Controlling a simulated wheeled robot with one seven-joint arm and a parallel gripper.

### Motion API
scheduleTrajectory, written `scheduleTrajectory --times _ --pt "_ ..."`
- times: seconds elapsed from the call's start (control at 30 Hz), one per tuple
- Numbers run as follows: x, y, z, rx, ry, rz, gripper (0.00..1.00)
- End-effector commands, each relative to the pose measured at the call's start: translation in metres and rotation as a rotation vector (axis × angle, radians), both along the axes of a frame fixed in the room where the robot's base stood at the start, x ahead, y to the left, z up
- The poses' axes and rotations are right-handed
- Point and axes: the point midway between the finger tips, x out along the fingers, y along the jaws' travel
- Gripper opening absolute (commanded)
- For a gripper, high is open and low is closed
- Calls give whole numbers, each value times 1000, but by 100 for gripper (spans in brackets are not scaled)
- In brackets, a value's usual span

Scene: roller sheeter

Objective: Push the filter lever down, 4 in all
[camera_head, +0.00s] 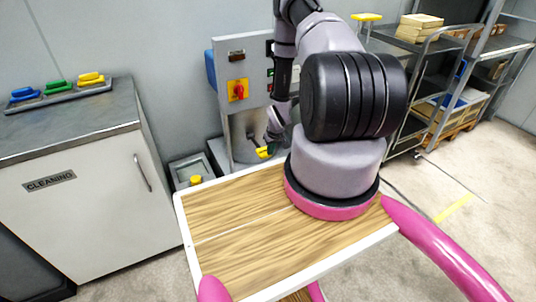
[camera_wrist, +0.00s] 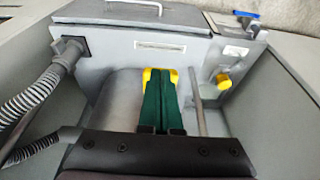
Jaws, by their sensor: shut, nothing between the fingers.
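A yellow knob (camera_wrist: 222,81) is farther right, and a blue handle (camera_wrist: 246,14) is at the top right. I cannot tell which of these is the filter lever.
A ribbed grey hose (camera_wrist: 38,90) runs along the left in the wrist view. A lid with a handle (camera_wrist: 133,8) is at the top. In the head view, a cleaning cabinet (camera_head: 95,205) stands left and shelving (camera_head: 440,60) right. A low box (camera_head: 186,168) stands between cabinet and machine.

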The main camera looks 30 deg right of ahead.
Motion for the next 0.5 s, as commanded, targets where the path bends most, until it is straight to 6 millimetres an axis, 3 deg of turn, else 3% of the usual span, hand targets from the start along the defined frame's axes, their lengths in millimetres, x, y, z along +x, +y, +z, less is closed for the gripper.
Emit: scheduleTrajectory --times 0.2,0.5 --pt "-16 -1 22 0 -1 -1 0" --pt "-19 -1 26 0 -2 0 0"
